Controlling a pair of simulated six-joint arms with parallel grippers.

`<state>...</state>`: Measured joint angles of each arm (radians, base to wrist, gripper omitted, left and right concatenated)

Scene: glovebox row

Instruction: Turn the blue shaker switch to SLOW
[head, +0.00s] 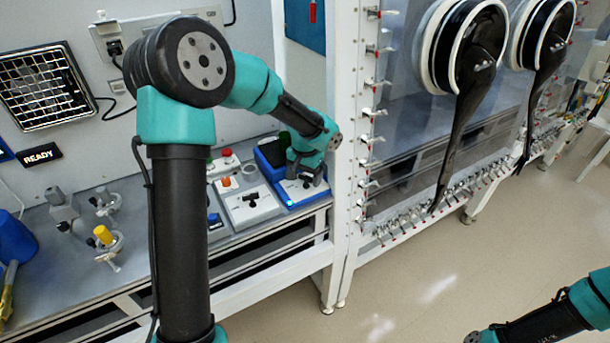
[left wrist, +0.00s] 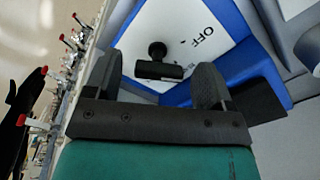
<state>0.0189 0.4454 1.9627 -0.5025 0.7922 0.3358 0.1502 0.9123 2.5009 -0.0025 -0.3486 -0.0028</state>
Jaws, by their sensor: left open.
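The blue shaker (head: 268,153) stands at the right end of the bench, with a white sloping panel on its front. In the left wrist view its panel (left wrist: 175,25) carries the word OFF and a black switch (left wrist: 158,62) with a bar-shaped handle. Other lettering by the switch is partly hidden, so I cannot read the setting. My left gripper (head: 306,177) is over the panel. In the left wrist view its open fingers (left wrist: 160,75) are on either side of the switch handle, with gaps showing. My right arm shows at the lower right, but its gripper is out of view.
A white device (head: 248,203) with a black knob stands just left of the shaker. A white glovebox frame (head: 345,130) with clamps rises close on the right. Small valve fittings (head: 104,237) are farther left on the bench.

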